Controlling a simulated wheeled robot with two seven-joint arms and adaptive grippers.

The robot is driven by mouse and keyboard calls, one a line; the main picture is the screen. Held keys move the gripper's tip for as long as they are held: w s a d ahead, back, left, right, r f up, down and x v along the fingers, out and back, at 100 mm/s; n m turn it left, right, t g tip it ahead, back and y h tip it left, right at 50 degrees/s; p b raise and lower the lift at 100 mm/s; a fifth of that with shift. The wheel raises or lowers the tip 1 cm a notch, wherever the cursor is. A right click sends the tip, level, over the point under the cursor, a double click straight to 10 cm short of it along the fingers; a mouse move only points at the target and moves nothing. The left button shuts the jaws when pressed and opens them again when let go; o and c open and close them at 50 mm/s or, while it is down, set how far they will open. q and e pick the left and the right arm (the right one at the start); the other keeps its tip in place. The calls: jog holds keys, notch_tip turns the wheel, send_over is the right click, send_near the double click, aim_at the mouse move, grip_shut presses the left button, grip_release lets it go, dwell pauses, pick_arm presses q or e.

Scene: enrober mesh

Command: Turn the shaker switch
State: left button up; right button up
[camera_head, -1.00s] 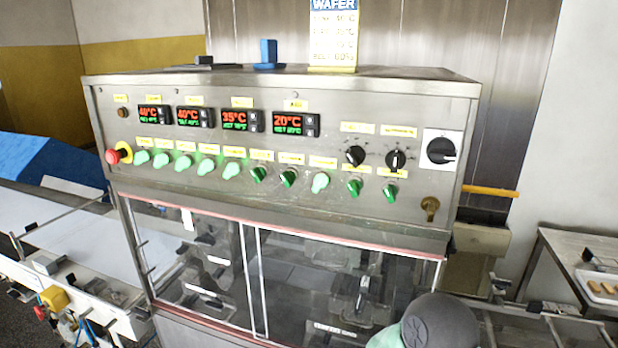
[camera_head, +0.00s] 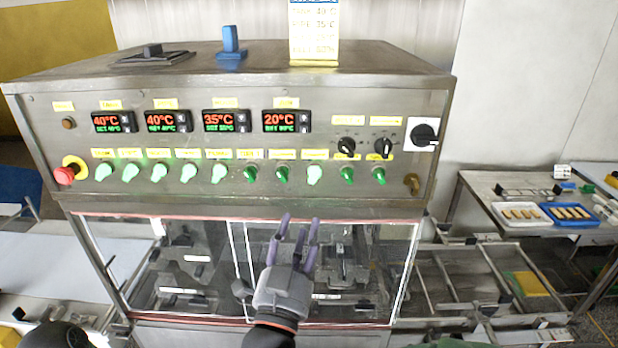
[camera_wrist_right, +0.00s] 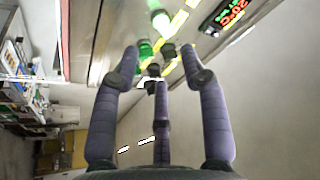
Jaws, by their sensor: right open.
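The control panel (camera_head: 230,195) carries a row of green switches below several temperature displays. Some are lit pale green, such as this switch (camera_head: 220,173); others are darker, such as this one (camera_head: 281,174). The labels are too blurred to tell which is the shaker switch. My right gripper (camera_head: 298,226) is open and empty, below the row and in front of the glass doors, fingers pointing up toward the panel. In the right wrist view, green switches (camera_wrist_right: 145,49) show beyond the spread fingers (camera_wrist_right: 163,75). My left gripper is not in view.
A red emergency button (camera_head: 65,175) sits at the panel's left end. Black rotary knobs (camera_head: 346,147) and a large black switch (camera_head: 424,135) are at the right. Glass doors (camera_head: 190,265) lie below. A side table (camera_head: 480,192) with trays stands right.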

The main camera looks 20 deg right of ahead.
aim_at(315, 181)
jog(key=p+x, duration=0.1)
jog(key=x, duration=0.9)
jog(key=shift+w+d+r, duration=0.1)
jog(key=shift+d+r, duration=0.2)
jog(key=shift+d, duration=0.05)
grip_shut()
